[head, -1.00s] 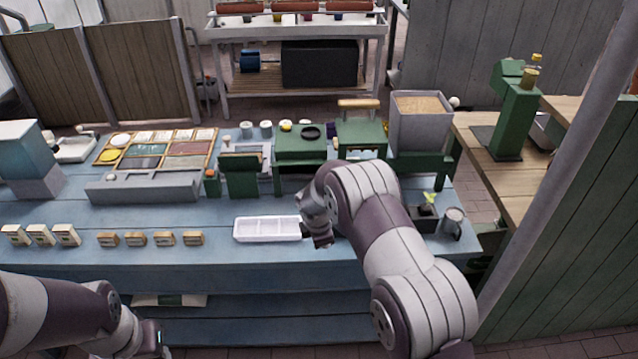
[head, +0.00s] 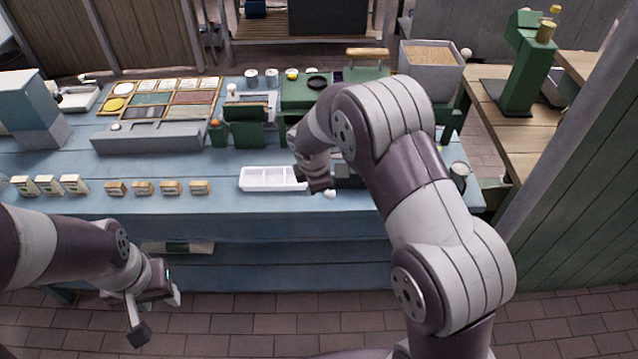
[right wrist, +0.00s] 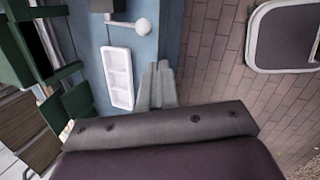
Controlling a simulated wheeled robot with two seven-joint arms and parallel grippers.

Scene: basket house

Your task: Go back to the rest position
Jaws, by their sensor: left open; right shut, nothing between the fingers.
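My left gripper (head: 158,313) hangs in front of the blue table, below the level of its top, over the brick floor. Its two fingers are spread and empty. My right arm reaches in from the right over the table, bent at the elbow. My right gripper is mostly hidden behind its own wrist in the head view, by the right end of the white tray (head: 270,179). In the right wrist view my right gripper (right wrist: 158,84) has its fingers together with nothing between them, beside the white tray (right wrist: 118,78).
The blue table (head: 225,203) holds several small boxes (head: 142,188), a grey bin (head: 150,137), a sorting tray (head: 175,97) and green machines (head: 305,92). A wooden counter (head: 495,110) and green wall (head: 575,190) stand at the right. The brick floor (head: 250,320) in front is clear.

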